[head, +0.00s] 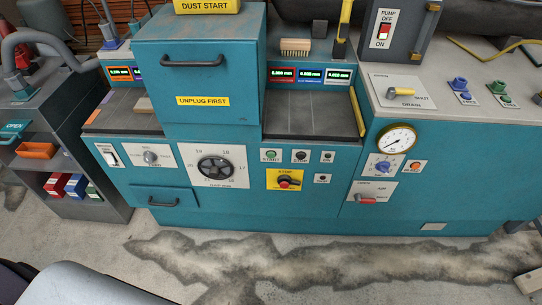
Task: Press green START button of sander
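The sander is a teal machine (330,208) across the middle of the head view. The small green START button (271,155) sits on its front panel, on a white plate labelled START. Dark buttons on white plates are to its right. Below is a yellow STOP plate (285,180) with a red and black control. Nothing covers the START button. Neither of my grippers shows in the view.
A selector dial (218,167) is left of the START button, and a pressure gauge (397,139) is to the right. The stained concrete floor (330,260) in front is mostly clear.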

